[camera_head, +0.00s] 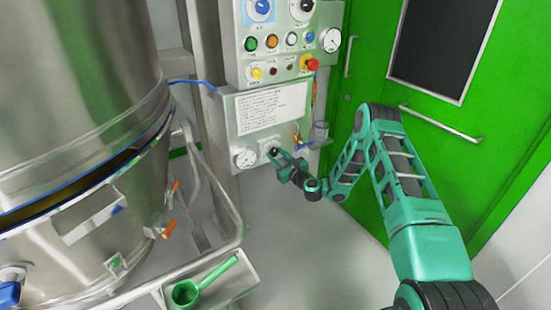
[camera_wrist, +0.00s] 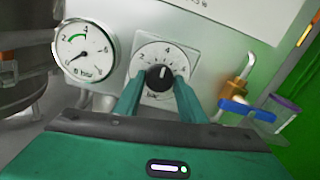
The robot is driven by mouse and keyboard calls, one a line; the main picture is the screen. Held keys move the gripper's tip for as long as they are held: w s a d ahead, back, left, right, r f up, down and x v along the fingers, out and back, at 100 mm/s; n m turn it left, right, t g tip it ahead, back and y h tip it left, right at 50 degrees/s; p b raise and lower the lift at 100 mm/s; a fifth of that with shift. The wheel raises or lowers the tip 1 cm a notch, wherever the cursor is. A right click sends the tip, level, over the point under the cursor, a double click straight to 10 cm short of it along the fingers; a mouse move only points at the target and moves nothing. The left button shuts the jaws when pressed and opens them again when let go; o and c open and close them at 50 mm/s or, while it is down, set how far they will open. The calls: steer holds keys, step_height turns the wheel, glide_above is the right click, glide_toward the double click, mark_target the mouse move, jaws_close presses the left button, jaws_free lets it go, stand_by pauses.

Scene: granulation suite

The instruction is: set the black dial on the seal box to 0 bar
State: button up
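The seal box (camera_head: 285,108) is a grey wall panel with a paper sheet on its upper part. Its black dial (camera_wrist: 159,77) sits on a white scale plate in the wrist view, with 2, 4, 6 and "bar" readable. The dial's white mark points up, near the 4. The dial also shows small in the head view (camera_head: 273,151). My gripper (camera_wrist: 159,84) is open, with one green finger on each side of the dial. The fingertips look apart from the knob; whether either touches it I cannot tell. The 0 mark cannot be read.
A pressure gauge (camera_wrist: 85,52) is left of the dial. A brass valve with a blue handle (camera_wrist: 247,110) is on the right. An upper panel (camera_head: 290,45) carries buttons and a red emergency stop. A steel vessel (camera_head: 75,150) stands left; a green door (camera_head: 400,60) is right.

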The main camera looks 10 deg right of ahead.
steer(key=c, duration=0.5)
